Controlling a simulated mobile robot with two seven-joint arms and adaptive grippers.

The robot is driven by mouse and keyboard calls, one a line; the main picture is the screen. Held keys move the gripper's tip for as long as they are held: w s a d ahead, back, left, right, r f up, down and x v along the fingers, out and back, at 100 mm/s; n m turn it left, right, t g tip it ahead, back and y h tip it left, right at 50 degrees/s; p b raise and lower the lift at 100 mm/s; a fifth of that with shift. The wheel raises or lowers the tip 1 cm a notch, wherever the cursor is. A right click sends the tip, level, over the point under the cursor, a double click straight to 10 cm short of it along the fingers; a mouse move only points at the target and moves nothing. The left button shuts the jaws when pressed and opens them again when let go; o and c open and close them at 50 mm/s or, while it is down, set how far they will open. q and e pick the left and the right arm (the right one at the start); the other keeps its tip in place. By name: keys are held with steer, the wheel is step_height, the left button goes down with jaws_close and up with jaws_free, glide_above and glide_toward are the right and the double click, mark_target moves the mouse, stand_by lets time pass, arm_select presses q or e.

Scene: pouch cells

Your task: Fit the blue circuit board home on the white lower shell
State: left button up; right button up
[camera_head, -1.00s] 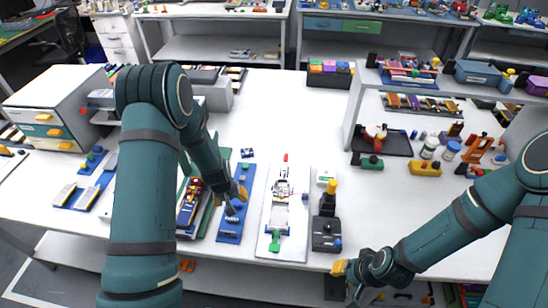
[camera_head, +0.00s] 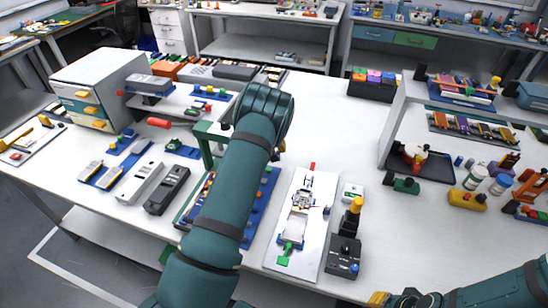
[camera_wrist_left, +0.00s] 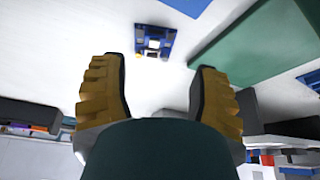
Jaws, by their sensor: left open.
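The blue circuit board (camera_wrist_left: 147,34), with dark and pale parts on it, lies flat on the white table in the left wrist view. It is hidden behind my left arm in the head view. My left gripper (camera_wrist_left: 157,80) is open and empty, with the board in line with the gap between its fingers but apart from them. The white lower shell (camera_head: 294,229) sits on a white fixture plate (camera_head: 308,260) with a green clamp at its near end. My right gripper (camera_head: 384,299) is at the bottom edge of the head view, its fingers partly cut off.
A green-framed stand (camera_head: 205,140) and a blue tray stand left of the plate, partly behind my left arm. A black device with a yellow knob (camera_head: 355,205) stands close right of the plate. A shelf (camera_head: 400,115) is farther right. The table beyond the plate is clear.

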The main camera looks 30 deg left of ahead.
arm_select(q)
steer(key=x, duration=0.3)
steer(key=d+x, duration=0.1)
steer(key=x, duration=0.1)
steer(key=shift+s+f, duration=0.15)
steer(key=shift+f, duration=0.15)
steer(key=shift+a+f, duration=0.1)
steer(key=shift+f, duration=0.4)
jaws_close()
